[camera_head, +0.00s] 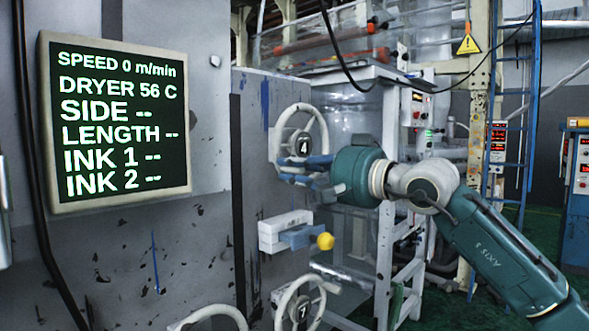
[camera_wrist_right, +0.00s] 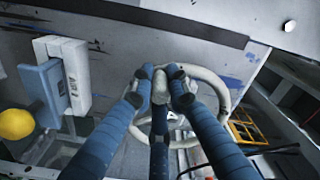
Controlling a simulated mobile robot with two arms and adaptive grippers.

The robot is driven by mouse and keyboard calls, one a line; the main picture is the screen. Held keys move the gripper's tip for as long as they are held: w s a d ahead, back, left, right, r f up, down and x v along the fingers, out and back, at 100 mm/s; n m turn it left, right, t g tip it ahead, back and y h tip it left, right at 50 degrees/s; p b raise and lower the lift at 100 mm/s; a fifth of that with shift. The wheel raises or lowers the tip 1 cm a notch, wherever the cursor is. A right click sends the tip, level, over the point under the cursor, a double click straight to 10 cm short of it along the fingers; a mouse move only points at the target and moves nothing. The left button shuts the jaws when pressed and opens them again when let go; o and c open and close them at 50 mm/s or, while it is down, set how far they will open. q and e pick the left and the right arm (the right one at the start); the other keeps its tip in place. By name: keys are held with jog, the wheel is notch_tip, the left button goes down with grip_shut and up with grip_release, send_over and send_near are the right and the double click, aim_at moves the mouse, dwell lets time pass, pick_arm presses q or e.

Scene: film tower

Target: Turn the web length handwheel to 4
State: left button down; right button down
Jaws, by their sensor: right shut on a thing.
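A pale handwheel (camera_head: 304,147) stands on the grey machine panel, and its dark hub shows a 4. My right gripper (camera_head: 304,170) has its blue fingers closed on the lower part of this wheel's rim. In the right wrist view the gripper (camera_wrist_right: 162,80) pinches the pale rim, and more of the wheel (camera_wrist_right: 222,90) curves away to the right. A second handwheel (camera_head: 302,309) lower down shows a 7 on its hub. I see no label naming either wheel. The display (camera_head: 118,122) reads LENGTH -- and SPEED 0 m/min. My left gripper is out of view.
A white and blue block with a yellow knob (camera_head: 325,241) juts out just below the gripped wheel; the knob also shows in the right wrist view (camera_wrist_right: 16,123). Part of another pale wheel (camera_head: 209,319) shows at the bottom edge. A white frame (camera_head: 385,250) stands behind my right arm.

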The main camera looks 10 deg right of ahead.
jog(key=shift+a+f, duration=0.1)
jog(key=shift+f, duration=0.2)
jog(key=c, duration=1.8)
grip_release()
jog(key=shift+o, duration=0.7)
jog(key=shift+w+a+r, duration=0.1)
jog(key=shift+w, duration=0.05)
jog(key=v, duration=1.2)
